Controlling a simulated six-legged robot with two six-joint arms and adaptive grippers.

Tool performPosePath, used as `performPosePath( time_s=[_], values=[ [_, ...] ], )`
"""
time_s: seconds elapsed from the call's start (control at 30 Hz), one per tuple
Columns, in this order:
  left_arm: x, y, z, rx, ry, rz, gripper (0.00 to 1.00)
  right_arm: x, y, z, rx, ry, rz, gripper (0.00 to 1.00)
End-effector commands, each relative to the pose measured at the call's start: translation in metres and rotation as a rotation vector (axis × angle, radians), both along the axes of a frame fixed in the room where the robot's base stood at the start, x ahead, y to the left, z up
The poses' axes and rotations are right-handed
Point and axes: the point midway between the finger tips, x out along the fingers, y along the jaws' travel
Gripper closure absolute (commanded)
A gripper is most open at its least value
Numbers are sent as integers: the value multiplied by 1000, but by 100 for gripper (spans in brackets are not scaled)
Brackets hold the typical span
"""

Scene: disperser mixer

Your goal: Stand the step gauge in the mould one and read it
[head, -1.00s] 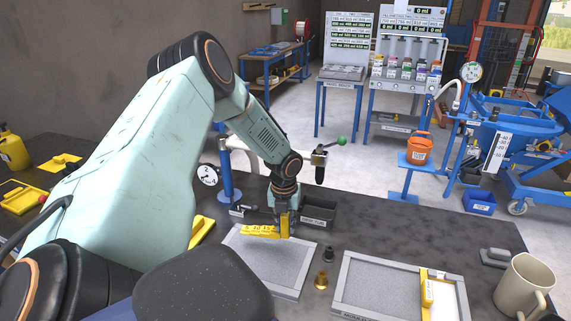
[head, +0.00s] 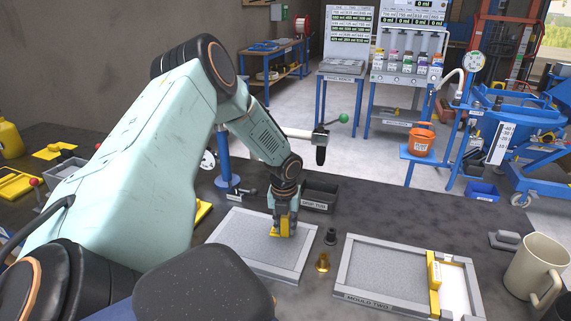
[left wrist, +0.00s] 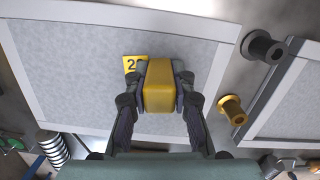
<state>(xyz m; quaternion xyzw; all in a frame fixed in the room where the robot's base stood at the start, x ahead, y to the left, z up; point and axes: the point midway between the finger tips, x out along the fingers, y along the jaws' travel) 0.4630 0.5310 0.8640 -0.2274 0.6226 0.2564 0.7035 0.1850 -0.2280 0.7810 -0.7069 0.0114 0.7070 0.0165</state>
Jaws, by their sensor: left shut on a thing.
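My left gripper (head: 283,222) is over the left-hand mould, which is mould one (head: 247,238), a flat grey-filled tray with a pale frame. It is shut on the yellow step gauge (head: 284,232). In the left wrist view the gauge (left wrist: 159,88) sits between the two fingers, and a numbered part of it, reading something like 20, shows beyond the fingers to the left. The gauge is low over the grey surface; I cannot tell whether it touches. Its other markings are hidden or too small to read. My right gripper is not in view.
Mould two (head: 400,262), with a yellow strip (head: 435,270) across it, lies to the right. A brass weight-like piece (head: 322,262) and a dark one (head: 331,236) stand between the moulds. A dark bin (head: 320,196) is behind. A beige mug (head: 535,268) stands at right.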

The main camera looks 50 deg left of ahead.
Motion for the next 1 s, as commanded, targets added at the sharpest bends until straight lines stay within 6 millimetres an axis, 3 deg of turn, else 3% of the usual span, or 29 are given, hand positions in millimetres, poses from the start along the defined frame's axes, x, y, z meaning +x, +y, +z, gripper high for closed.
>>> performPosePath(
  time_s=[0.77,0.8,1.0],
  values=[
    [0,0,-3,1,-1,0,100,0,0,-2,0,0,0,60],
    [0,0,-3,1,-1,0,74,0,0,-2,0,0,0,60],
    [0,0,-3,1,-1,0,57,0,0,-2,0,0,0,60]
  ],
)
